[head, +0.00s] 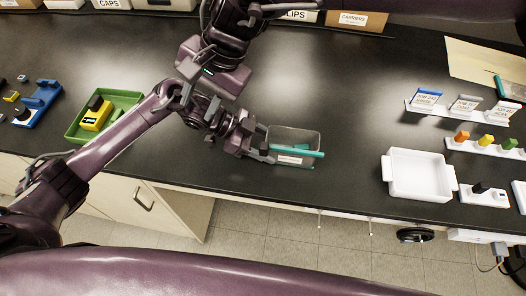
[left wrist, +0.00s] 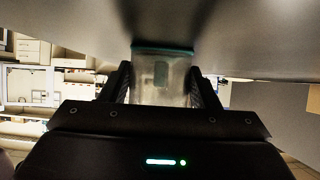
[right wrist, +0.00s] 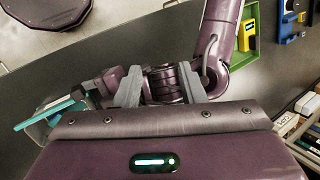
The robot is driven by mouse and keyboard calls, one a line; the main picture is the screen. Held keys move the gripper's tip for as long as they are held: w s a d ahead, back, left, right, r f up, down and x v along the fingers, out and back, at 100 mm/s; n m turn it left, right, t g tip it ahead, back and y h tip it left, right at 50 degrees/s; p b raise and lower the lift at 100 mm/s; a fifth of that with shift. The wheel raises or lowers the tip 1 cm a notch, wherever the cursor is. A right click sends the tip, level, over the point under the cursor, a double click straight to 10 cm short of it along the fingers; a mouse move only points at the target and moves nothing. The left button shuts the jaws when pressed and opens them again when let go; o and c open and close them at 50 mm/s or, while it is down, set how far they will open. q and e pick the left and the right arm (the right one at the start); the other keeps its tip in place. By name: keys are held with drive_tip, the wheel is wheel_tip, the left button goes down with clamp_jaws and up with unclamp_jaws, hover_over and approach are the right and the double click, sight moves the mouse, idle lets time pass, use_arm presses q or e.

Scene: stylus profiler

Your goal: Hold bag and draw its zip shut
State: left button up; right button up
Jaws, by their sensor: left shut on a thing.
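A clear bag (head: 296,137) with a teal zip strip (head: 298,153) and a white label lies over the bench near its front edge. My left gripper (head: 262,150) is shut on the bag's left end; the left wrist view shows the bag (left wrist: 158,90) between its fingers. In the right wrist view the bag's teal strip (right wrist: 45,116) is at the left. My right gripper (head: 184,90) is open and empty, up and left of the bag, above my left arm. I cannot make out the zip's slider or how far the zip is closed.
A white tray (head: 419,194) stands right of the bag, with label stands (head: 462,109) behind it. A green tray (head: 75,128) with a yellow device (head: 96,116) is at left. Boxes (head: 355,20) line the back. The bench between is clear.

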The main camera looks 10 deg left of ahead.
sight(264, 146)
drive_tip(key=w+d+f+n+t+h, duration=0.15)
drive_tip(key=d+f+h, duration=0.35)
drive_tip(key=d, duration=0.7)
drive_tip(key=shift+n, duration=0.45)
drive_tip(key=shift+w+a+f, duration=0.1)
drive_tip(key=shift+a+f, duration=0.05)
drive_tip(key=shift+f, duration=2.2)
drive_tip(key=shift+w+a+f, duration=0.1)
drive_tip(key=shift+a+f, duration=0.05)
drive_tip(key=shift+f, duration=2.2)
clamp_jaws()
